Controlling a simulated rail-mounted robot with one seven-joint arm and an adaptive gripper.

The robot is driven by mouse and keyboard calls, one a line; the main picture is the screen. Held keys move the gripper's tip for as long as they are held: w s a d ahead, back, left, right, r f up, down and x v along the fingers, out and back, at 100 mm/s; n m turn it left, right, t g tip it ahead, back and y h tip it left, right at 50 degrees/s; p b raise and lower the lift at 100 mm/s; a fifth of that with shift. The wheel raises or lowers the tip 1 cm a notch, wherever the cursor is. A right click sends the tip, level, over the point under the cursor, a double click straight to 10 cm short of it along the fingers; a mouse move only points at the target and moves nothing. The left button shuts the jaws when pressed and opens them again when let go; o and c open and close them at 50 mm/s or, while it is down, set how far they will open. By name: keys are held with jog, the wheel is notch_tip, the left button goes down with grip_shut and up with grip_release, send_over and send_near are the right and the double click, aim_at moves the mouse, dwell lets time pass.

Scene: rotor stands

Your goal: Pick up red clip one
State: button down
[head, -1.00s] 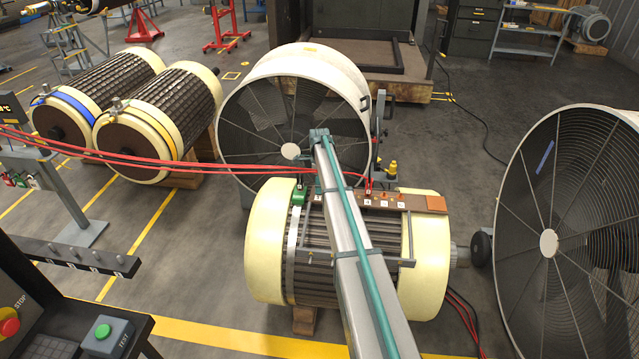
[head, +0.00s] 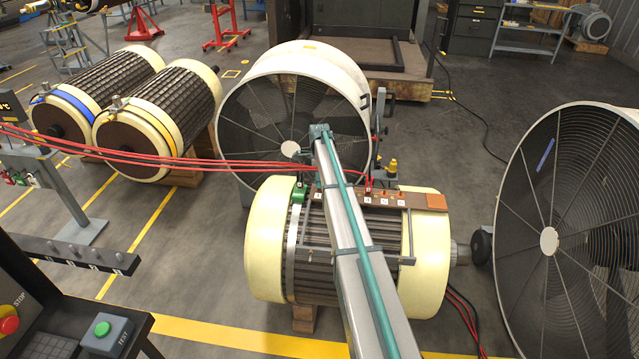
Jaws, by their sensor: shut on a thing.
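My arm's link crosses the motor from the front and hides most of my gripper. Only a dark part of my gripper (head: 304,161) shows left of the link, above the motor's top. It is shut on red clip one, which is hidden. Red leads (head: 230,162) run from the left to that spot. Another red clip (head: 368,185) stands on the brown terminal board (head: 408,200) right of my arm. A green clip (head: 299,194) sits at the motor's left top. Exact finger contact cannot be seen.
The cream-ended motor (head: 272,240) lies under my arm. A big fan (head: 262,75) stands close behind and another (head: 520,190) at the right. Two rotors (head: 165,105) lie at the left. A dark bar with pegs (head: 80,254) and a control panel (head: 60,320) are front left.

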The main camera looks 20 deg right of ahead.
jog(key=shift+r, duration=0.4)
jog(key=s+r+b, duration=0.4)
jog(key=s+r, duration=0.7)
jog(key=s, duration=0.3)
jog(key=shift+a+r, duration=0.15)
jog(key=shift+a, duration=0.25)
